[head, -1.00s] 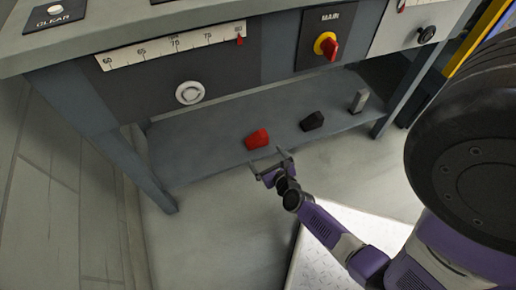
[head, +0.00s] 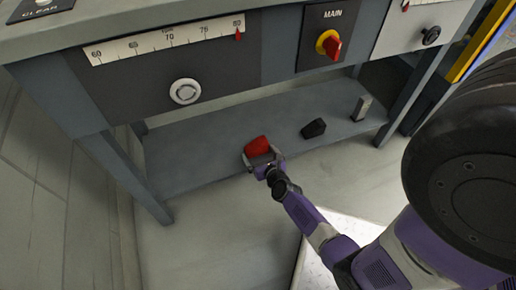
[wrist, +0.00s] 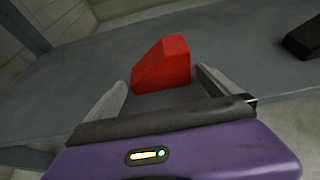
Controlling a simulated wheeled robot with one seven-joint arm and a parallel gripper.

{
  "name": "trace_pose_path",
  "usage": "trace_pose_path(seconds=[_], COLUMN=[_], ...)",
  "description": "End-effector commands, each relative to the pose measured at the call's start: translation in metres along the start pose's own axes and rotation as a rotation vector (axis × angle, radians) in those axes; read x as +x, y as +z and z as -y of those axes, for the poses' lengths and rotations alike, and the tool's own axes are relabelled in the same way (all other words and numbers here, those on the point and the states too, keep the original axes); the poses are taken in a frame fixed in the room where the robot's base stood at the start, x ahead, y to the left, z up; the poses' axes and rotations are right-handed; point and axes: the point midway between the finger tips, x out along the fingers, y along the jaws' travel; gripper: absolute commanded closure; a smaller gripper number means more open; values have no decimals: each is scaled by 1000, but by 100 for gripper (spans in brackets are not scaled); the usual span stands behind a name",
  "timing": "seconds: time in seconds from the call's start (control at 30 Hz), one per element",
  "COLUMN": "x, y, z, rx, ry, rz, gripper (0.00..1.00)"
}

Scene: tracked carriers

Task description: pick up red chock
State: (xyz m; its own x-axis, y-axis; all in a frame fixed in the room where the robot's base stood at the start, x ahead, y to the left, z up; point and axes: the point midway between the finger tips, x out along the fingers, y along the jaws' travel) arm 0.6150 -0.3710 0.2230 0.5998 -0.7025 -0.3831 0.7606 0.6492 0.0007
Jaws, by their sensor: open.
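The red chock (head: 257,145) sits on the low grey shelf under the bench, near the shelf's front edge. In the wrist view the red chock (wrist: 163,64) is a wedge-shaped block with a sloped left side. My gripper (head: 260,160) is open at the shelf's front edge. In the wrist view my gripper (wrist: 160,90) has its two fingers spread, pointing at the chock. The fingertips reach the near end of the chock, one on each side. I cannot tell whether either finger touches it.
A black chock (head: 314,128) and a small grey block (head: 362,107) stand further right on the shelf (head: 200,155). Bench legs (head: 125,178) bound the shelf at both ends. The bench front with a red and yellow MAIN switch (head: 328,44) overhangs it.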

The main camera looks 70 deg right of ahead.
Motion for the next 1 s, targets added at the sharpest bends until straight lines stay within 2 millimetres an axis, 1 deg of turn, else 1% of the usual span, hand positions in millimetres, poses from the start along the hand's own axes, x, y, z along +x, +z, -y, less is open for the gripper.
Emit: trace_pose_path(seconds=[0.07, 0.1, 0.17, 0.3, 0.37, 0.4, 0.47, 0.5, 0.77, 0.87, 1.0], x=[0, 0, 0, 0, 0, -1, -1, 0, -1, -2, -6], y=[0, 0, 0, 0, 0, 0, 0, 2, 3, 6, 16], z=[0, 0, 0, 0, 0, 0, 0, 0, 0, 0, 0], rx=[0, 0, 0, 0, -1, -1, -1, -1, -1, 0, 0], ry=[0, 0, 0, 0, 0, 0, 0, -1, -1, -1, -1], rz=[0, 0, 0, 1, 1, 1, 1, 3, 3, 3, 3], gripper=[0, 2, 14, 41, 53, 61, 73, 75, 75, 75, 75])
